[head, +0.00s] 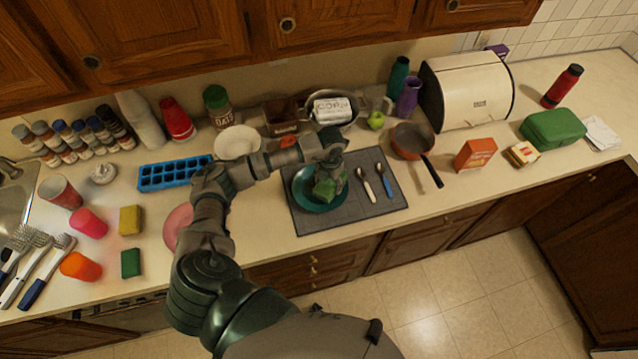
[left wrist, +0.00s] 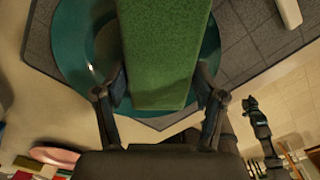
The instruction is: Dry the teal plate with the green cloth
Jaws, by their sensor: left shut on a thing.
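The teal plate (head: 303,198) lies on a dark grey mat (head: 318,221) near the middle of the counter. The green cloth (head: 325,188) is over the plate's middle. My left gripper (head: 331,166) is above the plate and shut on the cloth. In the left wrist view the green cloth (left wrist: 166,50) sits between my two fingers (left wrist: 160,98) and hides the middle of the teal plate (left wrist: 80,45). I cannot tell whether the cloth touches the plate. A dark arm part at the right of the left wrist view seems to be my right gripper (left wrist: 253,106), too small to judge.
Two spoons (head: 368,188) lie on the mat right of the plate. A pan (head: 408,140) stands further right, its handle pointing toward the front. A pink plate (head: 176,226), a white bowl (head: 237,141) and a blue ice tray (head: 175,174) are on the left. The counter's front edge is close.

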